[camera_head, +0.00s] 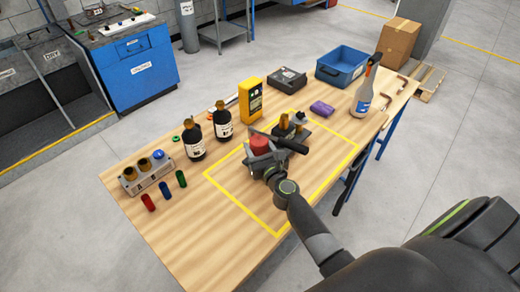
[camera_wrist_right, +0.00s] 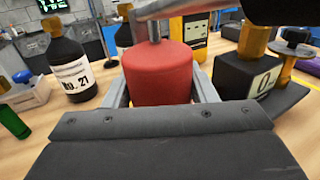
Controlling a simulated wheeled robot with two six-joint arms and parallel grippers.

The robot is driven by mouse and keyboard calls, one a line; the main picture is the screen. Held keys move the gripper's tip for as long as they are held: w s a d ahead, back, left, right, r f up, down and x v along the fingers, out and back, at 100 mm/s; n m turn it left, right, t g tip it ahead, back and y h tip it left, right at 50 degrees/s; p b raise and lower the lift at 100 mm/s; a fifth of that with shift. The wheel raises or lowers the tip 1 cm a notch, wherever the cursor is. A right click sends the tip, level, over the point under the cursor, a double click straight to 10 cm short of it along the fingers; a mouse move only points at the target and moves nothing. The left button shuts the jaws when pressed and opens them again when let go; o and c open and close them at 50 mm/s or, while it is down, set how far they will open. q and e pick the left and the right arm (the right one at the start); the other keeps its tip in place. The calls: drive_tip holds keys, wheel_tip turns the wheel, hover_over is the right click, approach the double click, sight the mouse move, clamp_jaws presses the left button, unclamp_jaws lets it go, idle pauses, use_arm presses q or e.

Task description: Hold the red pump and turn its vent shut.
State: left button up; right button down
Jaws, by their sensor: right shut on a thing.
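The red pump (camera_head: 260,143) stands on the table inside the yellow outline. In the right wrist view its red cylinder (camera_wrist_right: 157,75) is upright, with a metal post and a lever (camera_wrist_right: 185,8) across its top. The lever's dark grip (camera_head: 291,144) points right. My right gripper (camera_head: 259,153) is shut on the red cylinder, one grey finger on each side. A black block (camera_wrist_right: 250,75) marked 0, with brass parts and a dark knob (camera_wrist_right: 296,37), stands right of the cylinder. I cannot tell which part is the vent. My left gripper is not in view.
Two dark bottles (camera_head: 194,140) (camera_head: 222,121) and a yellow device (camera_head: 250,100) stand behind the pump. A grey rack (camera_head: 147,176) is at left. A purple cloth (camera_head: 322,108), a spray bottle (camera_head: 364,92) and a blue bin (camera_head: 342,68) are farther right.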

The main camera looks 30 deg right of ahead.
drive_tip(key=shift+w+f+b, duration=0.1)
drive_tip(key=shift+f+b, duration=1.2)
drive_tip(key=shift+b, duration=0.35)
drive_tip(key=shift+f, duration=0.1)
idle(0.7)
drive_tip(key=shift+f, duration=0.35)
drive_tip(key=shift+s+a, duration=0.1)
drive_tip(key=shift+s, duration=0.1)
drive_tip(key=shift+r, duration=0.15)
drive_tip(key=c, duration=0.5)
unclamp_jaws()
drive_tip(key=shift+s, duration=0.1)
drive_tip(key=s, duration=0.7)
drive_tip(key=s+a, duration=0.1)
drive_tip(key=s, duration=0.3)
drive_tip(key=shift+s, duration=0.35)
